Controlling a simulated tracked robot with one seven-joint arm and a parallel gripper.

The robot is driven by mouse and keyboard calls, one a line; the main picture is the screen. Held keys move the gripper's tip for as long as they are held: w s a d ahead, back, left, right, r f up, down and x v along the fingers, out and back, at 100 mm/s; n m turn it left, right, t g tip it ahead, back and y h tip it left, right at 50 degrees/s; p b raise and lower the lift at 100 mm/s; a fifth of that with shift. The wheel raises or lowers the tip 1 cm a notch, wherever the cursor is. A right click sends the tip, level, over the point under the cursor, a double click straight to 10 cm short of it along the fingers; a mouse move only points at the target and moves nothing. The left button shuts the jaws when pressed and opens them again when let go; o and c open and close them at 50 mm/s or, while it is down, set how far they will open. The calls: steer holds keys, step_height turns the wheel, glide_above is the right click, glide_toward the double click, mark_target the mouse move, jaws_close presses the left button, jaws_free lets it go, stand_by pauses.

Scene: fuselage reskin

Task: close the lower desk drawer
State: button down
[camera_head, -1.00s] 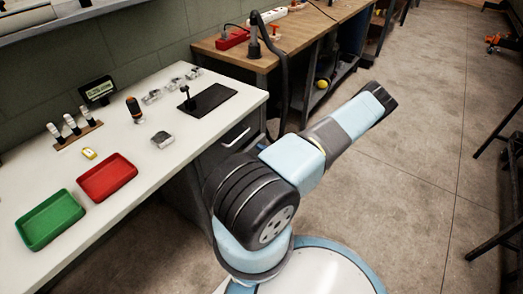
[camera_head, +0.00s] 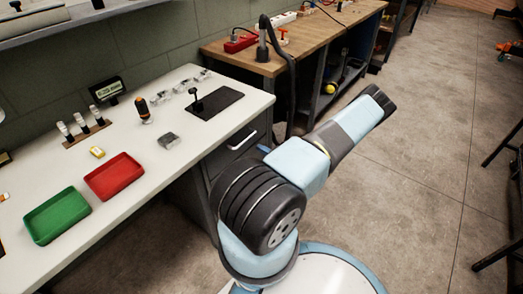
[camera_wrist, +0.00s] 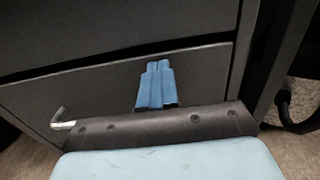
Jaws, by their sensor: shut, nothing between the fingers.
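The lower drawer (camera_wrist: 60,97) is a dark grey front in the wrist view, below the seam with the panel above it. Its silver handle (camera_wrist: 60,121) shows at the lower left, and the rest of it is hidden behind my wrist. My gripper (camera_wrist: 157,64) has its blue fingers together and empty, in front of the drawer face near its top edge. I cannot tell whether the fingertips touch it, or how far the drawer stands out. In the head view my arm hides the lower drawer, and the upper drawer's handle (camera_head: 243,139) shows under the desk top.
The white desk (camera_head: 130,205) holds a red tray (camera_head: 114,177), a green tray (camera_head: 57,215) and small items. A wooden bench (camera_head: 310,40) stands beyond it, with a dark hose between. Concrete floor (camera_head: 420,170) is open at right; dark legs stand at the right edge.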

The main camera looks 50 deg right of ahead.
steer(key=s+d, duration=0.1)
steer(key=s, duration=1.2)
steer(key=shift+s+d+f, duration=0.1)
steer(key=shift+d, duration=0.05)
